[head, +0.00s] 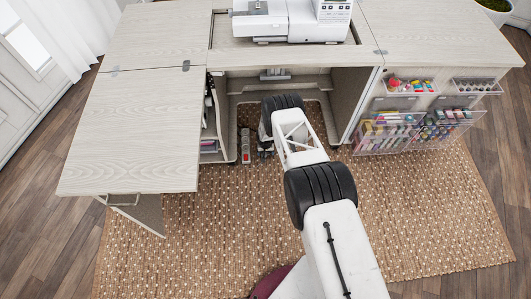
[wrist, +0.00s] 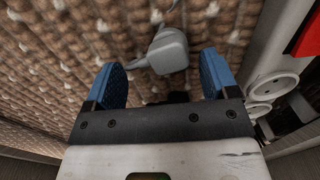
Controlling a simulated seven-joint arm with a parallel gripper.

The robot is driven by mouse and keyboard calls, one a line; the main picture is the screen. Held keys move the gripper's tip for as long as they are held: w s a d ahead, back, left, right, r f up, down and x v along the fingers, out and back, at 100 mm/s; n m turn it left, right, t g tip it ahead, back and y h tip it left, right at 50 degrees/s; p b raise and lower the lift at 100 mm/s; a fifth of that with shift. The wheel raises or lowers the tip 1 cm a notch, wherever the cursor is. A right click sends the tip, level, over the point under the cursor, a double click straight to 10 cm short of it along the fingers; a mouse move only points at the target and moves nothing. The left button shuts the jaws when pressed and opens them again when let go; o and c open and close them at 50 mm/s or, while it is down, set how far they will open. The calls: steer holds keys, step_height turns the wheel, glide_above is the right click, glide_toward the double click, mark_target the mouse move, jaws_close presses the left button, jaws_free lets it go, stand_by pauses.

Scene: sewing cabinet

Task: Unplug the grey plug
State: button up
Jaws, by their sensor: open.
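The grey plug (wrist: 168,50) shows in the wrist view, above the woven rug and between the tips of my open gripper (wrist: 162,66). A thin cord seems to run from its top edge. The plug appears apart from the power strip (wrist: 262,45), whose round sockets face up at the right; two visible sockets look empty. My blue fingers stand on either side of the plug without clearly touching it. In the head view the strip (head: 246,143) lies on the rug under the cabinet, just left of my gripper (head: 265,152). The plug cannot be made out there.
The cabinet's side panels (head: 353,100) enclose the space around my arm, with the tabletop (head: 150,125) above at the left. Clear bins (head: 385,133) hang at the right. The rug (head: 420,210) in front is open. A red switch (wrist: 308,38) sits on the strip.

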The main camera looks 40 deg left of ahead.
steer(key=shift+r, duration=0.2)
steer(key=shift+r, duration=3.7)
